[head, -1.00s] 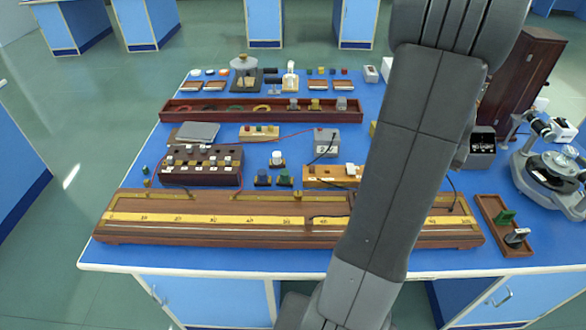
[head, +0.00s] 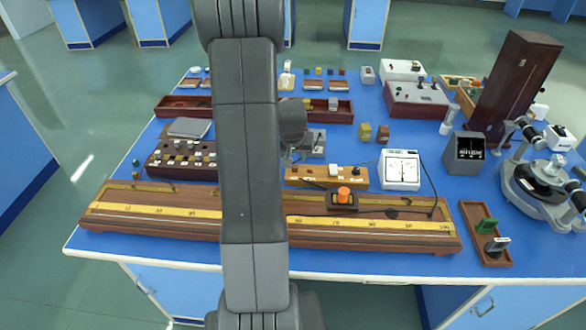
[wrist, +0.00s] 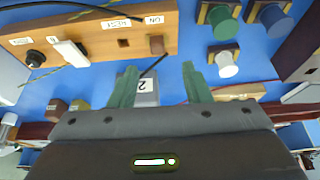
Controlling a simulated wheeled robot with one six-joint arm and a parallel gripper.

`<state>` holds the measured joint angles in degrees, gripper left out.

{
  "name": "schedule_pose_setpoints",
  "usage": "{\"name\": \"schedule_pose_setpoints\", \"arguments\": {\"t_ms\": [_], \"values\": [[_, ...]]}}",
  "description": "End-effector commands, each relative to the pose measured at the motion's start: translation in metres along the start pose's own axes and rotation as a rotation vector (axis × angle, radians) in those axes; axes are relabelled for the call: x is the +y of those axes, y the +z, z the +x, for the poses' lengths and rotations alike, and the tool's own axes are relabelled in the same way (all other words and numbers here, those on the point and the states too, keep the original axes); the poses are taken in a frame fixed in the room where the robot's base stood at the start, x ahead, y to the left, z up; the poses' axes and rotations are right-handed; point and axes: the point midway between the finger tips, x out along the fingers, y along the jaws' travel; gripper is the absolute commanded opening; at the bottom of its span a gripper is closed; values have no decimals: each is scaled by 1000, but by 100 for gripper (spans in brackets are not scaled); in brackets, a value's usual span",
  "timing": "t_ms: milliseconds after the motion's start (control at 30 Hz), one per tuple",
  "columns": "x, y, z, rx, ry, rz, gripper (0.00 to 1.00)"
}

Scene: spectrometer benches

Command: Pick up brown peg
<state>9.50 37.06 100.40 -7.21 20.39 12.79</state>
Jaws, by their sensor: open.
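A short brown peg (wrist: 157,45) stands on a light wooden board (wrist: 90,45) in the wrist view, beside a dark square hole. In the wrist picture the peg lies beyond the fingertips, roughly in line with the gap. In the head view my arm hides most of the gripper.
A grey box marked 2 (wrist: 147,90) shows between and behind the fingers. Green, white and blue knobs (wrist: 224,45) stand to the right. A long scale board (head: 380,230) spans the bench front, and a white meter (head: 400,170) stands right of the wooden board.

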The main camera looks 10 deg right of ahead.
Motion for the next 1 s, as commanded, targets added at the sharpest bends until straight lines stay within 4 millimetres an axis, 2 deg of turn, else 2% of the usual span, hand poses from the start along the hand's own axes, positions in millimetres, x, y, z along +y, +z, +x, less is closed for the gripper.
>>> {"name": "schedule_pose_setpoints", "arguments": {"t_ms": [267, 700, 1000], "values": [[0, 0, 14, -1, 0, 0, 44], [2, 0, 58, -1, 0, -1, 44], [2, 0, 61, 2, -1, 0, 44]]}}
